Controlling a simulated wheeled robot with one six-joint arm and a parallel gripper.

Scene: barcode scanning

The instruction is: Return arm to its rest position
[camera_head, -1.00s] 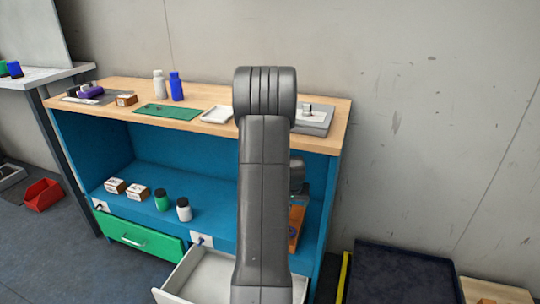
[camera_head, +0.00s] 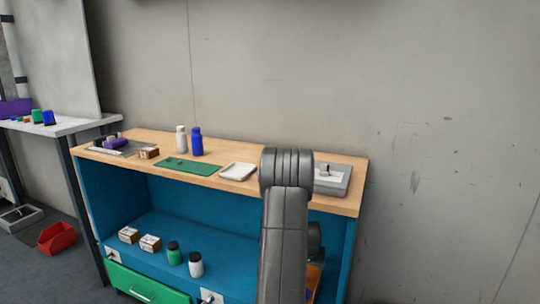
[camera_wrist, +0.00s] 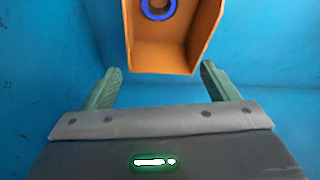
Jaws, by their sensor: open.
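My gripper (camera_wrist: 158,88) shows in the wrist view with its two greenish fingers spread wide apart. Nothing is between the fingers. Just beyond the fingertips is an orange bin (camera_wrist: 172,50) with a blue ring (camera_wrist: 158,8) inside it, against blue shelf surfaces. In the head view my dark arm rises in front of the right part of the blue workbench and hides most of that side. A sliver of the orange bin (camera_head: 314,279) shows to the right of my arm. The gripper's fingers cannot be seen in the head view.
The wooden bench top (camera_head: 235,202) holds a green mat (camera_head: 188,166), a white tray (camera_head: 238,171), white and blue bottles (camera_head: 196,142) and a grey device (camera_head: 333,180). Boxes and two jars (camera_head: 195,264) stand on the lower shelf (camera_head: 160,222). A green drawer (camera_head: 140,284) is below.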

